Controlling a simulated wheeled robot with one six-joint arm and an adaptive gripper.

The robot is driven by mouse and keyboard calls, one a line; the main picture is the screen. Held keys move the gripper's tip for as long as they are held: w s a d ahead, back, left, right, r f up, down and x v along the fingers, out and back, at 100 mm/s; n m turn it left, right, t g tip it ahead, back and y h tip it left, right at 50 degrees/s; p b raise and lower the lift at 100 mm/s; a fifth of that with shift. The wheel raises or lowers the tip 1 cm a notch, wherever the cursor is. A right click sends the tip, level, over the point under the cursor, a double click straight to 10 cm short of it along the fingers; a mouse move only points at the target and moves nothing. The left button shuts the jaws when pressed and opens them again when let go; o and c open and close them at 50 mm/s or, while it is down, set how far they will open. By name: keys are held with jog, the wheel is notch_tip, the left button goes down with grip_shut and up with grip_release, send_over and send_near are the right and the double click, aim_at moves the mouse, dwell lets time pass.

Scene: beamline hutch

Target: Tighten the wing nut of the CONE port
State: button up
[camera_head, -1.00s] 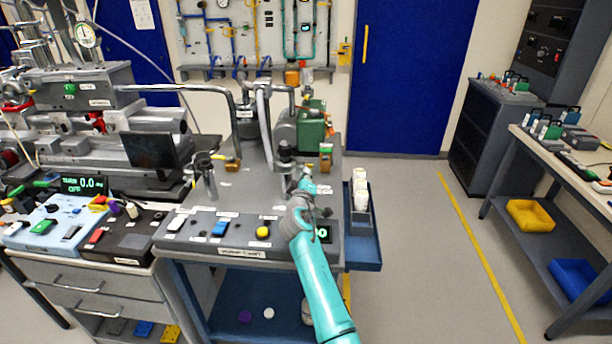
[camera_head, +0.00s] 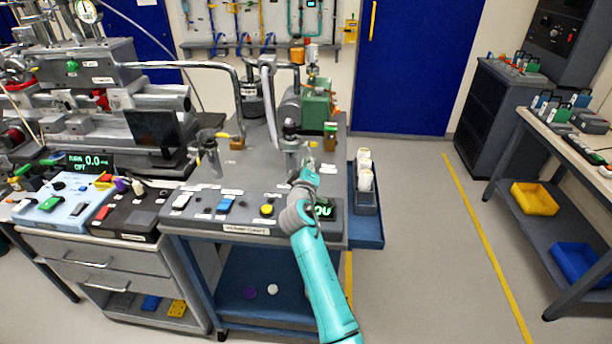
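My teal arm reaches over the right front of the vacuum cart (camera_head: 222,180). My gripper (camera_head: 305,168) is small and partly hidden by my own wrist, so its fingers do not show clearly. It is right beside an upright metal port (camera_head: 290,143) with a dark top, near the cart's right side. I cannot tell whether it touches this port. A second upright metal port (camera_head: 208,158) with a clamp stands at the left of the cart top. The port labels are too small to read, so I cannot tell which is CONE. No wing nut can be made out.
A front panel carries a blue switch (camera_head: 225,206), a yellow button (camera_head: 267,210) and a green display (camera_head: 324,209). A side tray (camera_head: 368,228) holds white bottles (camera_head: 364,175). A green pump (camera_head: 317,104) stands behind. The floor right of the cart is clear.

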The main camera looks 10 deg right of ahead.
jog(key=v, duration=0.7)
dwell(0.4)
